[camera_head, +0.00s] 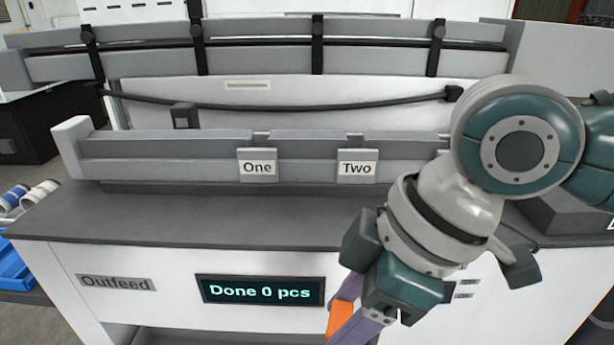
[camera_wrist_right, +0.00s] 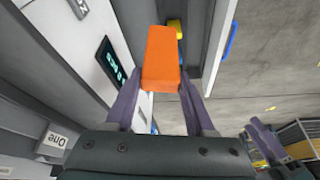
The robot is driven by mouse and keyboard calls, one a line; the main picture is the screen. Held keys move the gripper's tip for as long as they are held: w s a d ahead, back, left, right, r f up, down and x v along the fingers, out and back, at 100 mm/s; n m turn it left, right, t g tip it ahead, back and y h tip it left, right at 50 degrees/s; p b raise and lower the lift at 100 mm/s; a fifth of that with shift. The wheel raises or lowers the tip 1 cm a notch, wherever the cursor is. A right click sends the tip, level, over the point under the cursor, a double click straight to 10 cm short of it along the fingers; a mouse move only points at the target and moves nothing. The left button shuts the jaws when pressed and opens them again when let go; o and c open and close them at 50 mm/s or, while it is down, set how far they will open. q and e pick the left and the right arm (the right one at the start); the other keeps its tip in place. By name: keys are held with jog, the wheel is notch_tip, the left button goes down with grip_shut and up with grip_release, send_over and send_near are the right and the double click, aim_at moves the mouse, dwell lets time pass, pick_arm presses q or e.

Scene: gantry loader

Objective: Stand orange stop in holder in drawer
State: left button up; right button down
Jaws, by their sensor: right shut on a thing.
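My right gripper (camera_head: 349,312) hangs in front of the grey bench, at the right of the "Done 0 pcs" display. It is shut on the orange stop (camera_head: 338,319), which shows only in part between the purple fingers. In the right wrist view the orange stop (camera_wrist_right: 162,58) is a block held between both fingers, sticking out beyond the tips. Behind it in that view, a yellow piece (camera_wrist_right: 175,28) and a bit of blue show inside a grey-white opening that may be the drawer.
The bench top (camera_head: 230,218) is clear in front of the rail with plates "One" (camera_head: 257,167) and "Two" (camera_head: 356,168). The display (camera_head: 261,291) and an "Outfeed" label (camera_head: 117,283) are on the front panel. A blue bin (camera_head: 14,268) stands at the left.

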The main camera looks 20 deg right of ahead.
notch_tip(320, 180, down, 19)
jog(key=s+n+b, duration=0.2)
jog(key=b, duration=1)
jog(key=shift+a+n+g, duration=0.3)
jog(key=shift+g, duration=0.1)
jog(key=shift+f+b, duration=0.9)
jog(key=shift+f, duration=0.25)
